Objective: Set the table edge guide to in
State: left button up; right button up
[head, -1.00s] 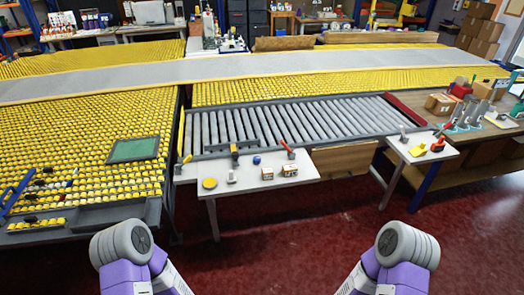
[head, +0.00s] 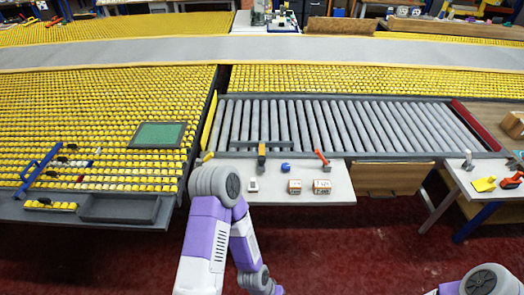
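The roller table (head: 340,125) has a dark grey bar frame (head: 240,143) at its near left edge, which looks like the edge guide. A yellow-and-black upright handle (head: 262,152) stands at the middle of this bar. A red-topped lever (head: 321,157) stands to its right on the near edge. I cannot tell from here which setting the guide is in. My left arm reaches up in front of the small white shelf's left end and hides part of it. Neither gripper is visible; only arm links show.
The white shelf (head: 335,190) holds a small white block (head: 253,185), a blue ball (head: 286,167) and two small boxes (head: 295,187), (head: 322,187). A yellow-studded table (head: 100,110) lies left. A white side table (head: 480,182) stands right. Red floor (head: 360,250) is open in front.

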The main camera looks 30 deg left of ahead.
aim_at(261, 145)
jog(key=u, duration=0.65)
jog(key=i, duration=0.6)
jog(key=u, duration=0.75)
